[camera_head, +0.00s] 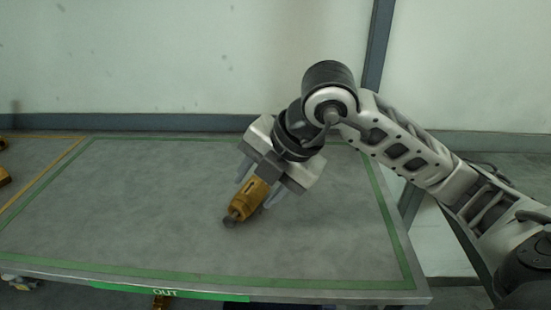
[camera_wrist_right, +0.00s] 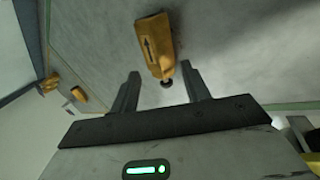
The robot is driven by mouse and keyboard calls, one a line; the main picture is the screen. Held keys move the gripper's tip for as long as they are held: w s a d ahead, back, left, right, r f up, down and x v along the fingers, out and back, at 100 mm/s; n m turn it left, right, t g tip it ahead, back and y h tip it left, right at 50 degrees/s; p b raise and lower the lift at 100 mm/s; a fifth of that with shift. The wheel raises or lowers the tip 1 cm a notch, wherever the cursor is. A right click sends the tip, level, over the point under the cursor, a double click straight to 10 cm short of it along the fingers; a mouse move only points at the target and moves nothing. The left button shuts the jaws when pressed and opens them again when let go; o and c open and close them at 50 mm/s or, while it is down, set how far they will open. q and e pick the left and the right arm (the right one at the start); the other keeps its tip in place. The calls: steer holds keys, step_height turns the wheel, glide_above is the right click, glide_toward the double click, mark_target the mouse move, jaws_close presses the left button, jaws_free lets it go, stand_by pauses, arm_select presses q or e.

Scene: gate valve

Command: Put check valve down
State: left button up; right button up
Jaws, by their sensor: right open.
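The check valve (camera_head: 247,199) is a yellow-orange body with a dark round end, at the middle of the grey table (camera_head: 330,230). It appears to rest on the tabletop, tilted across the picture. In the right wrist view the valve (camera_wrist_right: 155,45) shows a black arrow on its side, and its dark end points toward the gripper. My right gripper (camera_head: 256,190) is open just above and around the valve. In the wrist view its two fingers (camera_wrist_right: 160,72) stand on either side of the valve, with visible gaps. My left gripper is not in view.
Green tape (camera_head: 393,225) marks a large zone on the table, with an "OUT" label (camera_head: 165,292) on the front edge. Yellow parts (camera_head: 4,177) lie at the far left beyond yellow tape. The tabletop around the valve is clear. A wall stands behind.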

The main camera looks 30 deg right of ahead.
steer(key=v, duration=0.8)
steer(key=shift+r, duration=0.2)
steer(key=shift+s+f, duration=0.1)
steer(key=shift+s, duration=0.05)
